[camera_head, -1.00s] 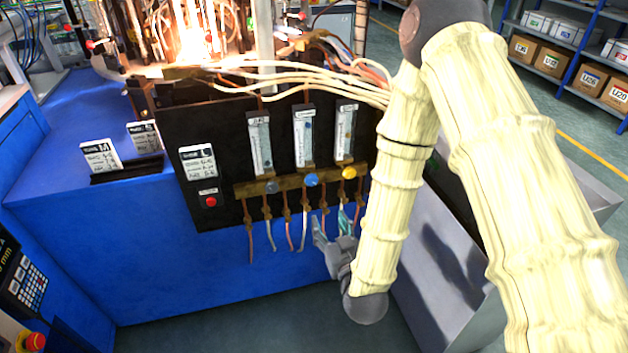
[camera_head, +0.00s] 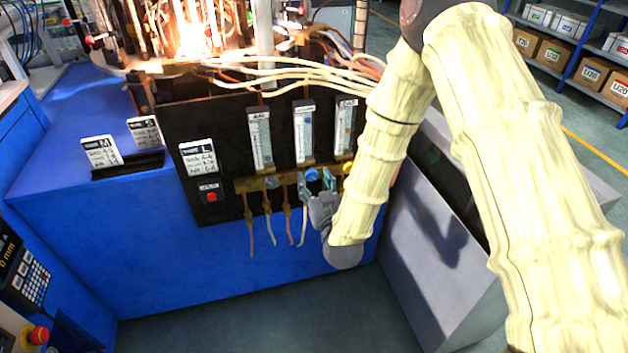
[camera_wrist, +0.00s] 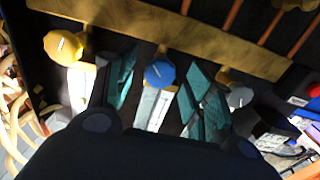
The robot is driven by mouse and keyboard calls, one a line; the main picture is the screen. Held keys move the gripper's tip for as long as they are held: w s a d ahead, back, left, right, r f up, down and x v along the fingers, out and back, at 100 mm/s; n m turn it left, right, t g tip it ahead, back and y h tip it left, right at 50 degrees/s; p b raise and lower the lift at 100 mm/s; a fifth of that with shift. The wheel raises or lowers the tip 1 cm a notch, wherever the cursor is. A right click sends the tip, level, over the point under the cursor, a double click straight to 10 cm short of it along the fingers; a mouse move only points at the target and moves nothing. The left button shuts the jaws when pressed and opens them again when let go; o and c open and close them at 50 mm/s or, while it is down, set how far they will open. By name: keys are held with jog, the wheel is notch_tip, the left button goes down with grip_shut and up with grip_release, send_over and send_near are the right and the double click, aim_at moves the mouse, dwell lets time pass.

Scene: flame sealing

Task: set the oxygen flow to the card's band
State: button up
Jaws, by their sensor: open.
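The black flow panel (camera_head: 225,130) carries three upright flowmeter tubes. The middle flowmeter (camera_head: 303,130) has a blue knob (camera_head: 311,174) below it on the brass bar (camera_head: 248,185). A grey knob (camera_head: 271,182) is on its left and a yellow knob (camera_head: 348,167) on its right, partly behind my arm. My gripper (camera_head: 317,188) is open at the blue knob. In the wrist view the blue knob (camera_wrist: 160,74) lies between the teal fingers, with gaps on both sides. The white card L (camera_head: 198,157) is on the panel; its small print and the float levels are unreadable.
Cards M (camera_head: 101,152) and S (camera_head: 145,132) stand in a black holder on the blue bench. A red button (camera_head: 211,197) is below card L. Bright flames (camera_head: 195,35) and pale hoses (camera_head: 290,78) are above the panel. A grey bin (camera_head: 435,220) stands at the right.

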jog(key=shift+w+a, duration=0.1)
jog(key=shift+w, duration=0.3)
jog(key=c, duration=1)
